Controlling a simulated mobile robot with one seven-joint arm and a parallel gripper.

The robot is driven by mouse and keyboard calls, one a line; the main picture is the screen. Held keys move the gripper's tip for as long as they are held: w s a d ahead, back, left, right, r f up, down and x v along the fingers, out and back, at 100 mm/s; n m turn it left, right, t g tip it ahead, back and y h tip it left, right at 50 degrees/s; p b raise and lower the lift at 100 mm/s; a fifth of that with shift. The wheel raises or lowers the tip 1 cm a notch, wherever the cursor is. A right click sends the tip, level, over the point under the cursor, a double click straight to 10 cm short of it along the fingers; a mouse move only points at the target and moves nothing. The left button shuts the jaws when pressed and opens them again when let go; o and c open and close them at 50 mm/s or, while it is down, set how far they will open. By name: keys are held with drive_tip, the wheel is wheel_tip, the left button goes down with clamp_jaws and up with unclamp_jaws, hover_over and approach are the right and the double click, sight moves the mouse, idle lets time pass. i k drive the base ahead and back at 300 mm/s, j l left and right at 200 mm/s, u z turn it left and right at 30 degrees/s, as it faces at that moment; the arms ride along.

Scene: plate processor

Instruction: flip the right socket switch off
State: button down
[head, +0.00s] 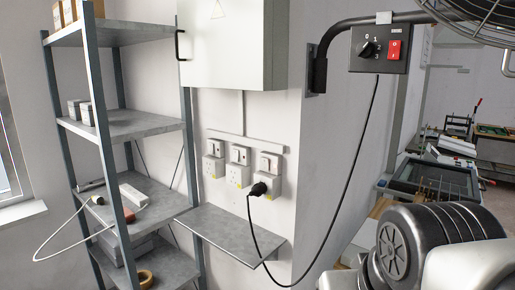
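Three white wall sockets hang in a row below a grey cabinet, each with a switch part at its top: the left socket (214,168), the middle socket (238,175) and the right socket (275,184). The right socket's switch (270,162) is at its upper part; it is too small to tell its position. A black plug (259,189) sits in the right socket, its cable looping down and up to a control box. My arm shows at the lower right, well apart from the sockets. My gripper is not in view.
A grey wall shelf (230,237) juts out below the sockets. A metal rack (148,187) stands to the left. The control box (380,49) with a red switch hangs on a black bracket (320,68) at the upper right. A bench with frames (432,177) is at the right.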

sight(266, 166)
drive_tip(key=i, duration=1.05)
drive_tip(key=z, duration=0.05)
